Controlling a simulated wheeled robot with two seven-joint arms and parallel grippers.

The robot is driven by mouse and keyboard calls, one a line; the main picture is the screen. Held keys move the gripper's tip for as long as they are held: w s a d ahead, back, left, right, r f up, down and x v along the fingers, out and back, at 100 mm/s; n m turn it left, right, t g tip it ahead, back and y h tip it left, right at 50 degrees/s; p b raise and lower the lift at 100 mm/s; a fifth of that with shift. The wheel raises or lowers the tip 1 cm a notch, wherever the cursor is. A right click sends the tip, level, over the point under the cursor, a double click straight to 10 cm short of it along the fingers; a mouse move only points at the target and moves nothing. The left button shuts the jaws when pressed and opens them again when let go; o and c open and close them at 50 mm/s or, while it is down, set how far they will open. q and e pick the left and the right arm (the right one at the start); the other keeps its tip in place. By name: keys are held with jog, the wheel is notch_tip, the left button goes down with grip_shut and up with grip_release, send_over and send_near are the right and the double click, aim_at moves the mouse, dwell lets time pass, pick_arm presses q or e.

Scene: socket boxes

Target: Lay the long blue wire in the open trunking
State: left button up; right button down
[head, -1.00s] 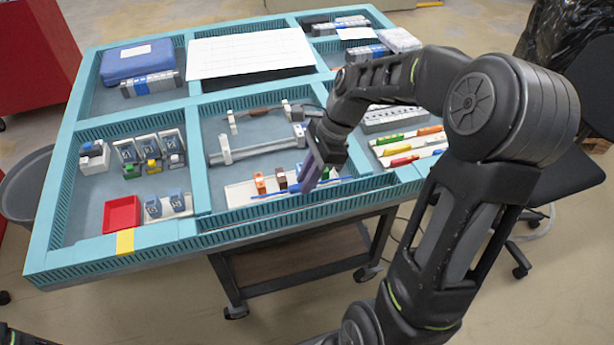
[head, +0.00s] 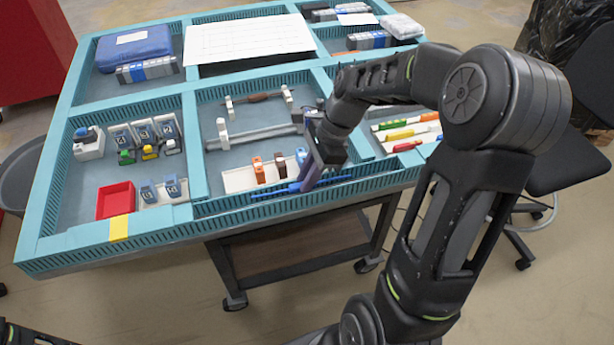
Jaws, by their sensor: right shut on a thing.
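The long blue wire (head: 273,191) runs left to right along the front of the middle compartment, just over or in the open slotted teal trunking (head: 225,217). I cannot tell how deep it sits. My right gripper (head: 308,187) is shut on the wire near its middle, pointing down, and hides that part of it. The wire's ends show on both sides of the gripper. My left gripper is out of view.
A white rack (head: 238,180) with orange, brown and blue parts stands just behind the wire. Rails on white posts lie farther back. A red tray (head: 116,201) is at left. Coloured pieces (head: 400,134) lie in the right compartment, partly behind my arm.

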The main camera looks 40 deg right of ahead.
jog(key=shift+p, duration=0.5)
dwell(0.4)
jog(key=c, duration=1.3)
grip_release()
jog(key=shift+w+r+p, duration=0.15)
jog(key=shift+r+p, duration=0.5)
notch_tip(320, 180, up, 8)
jog(key=p, duration=0.6)
jog(key=shift+f+p, duration=0.15)
jog(key=shift+p, duration=0.25)
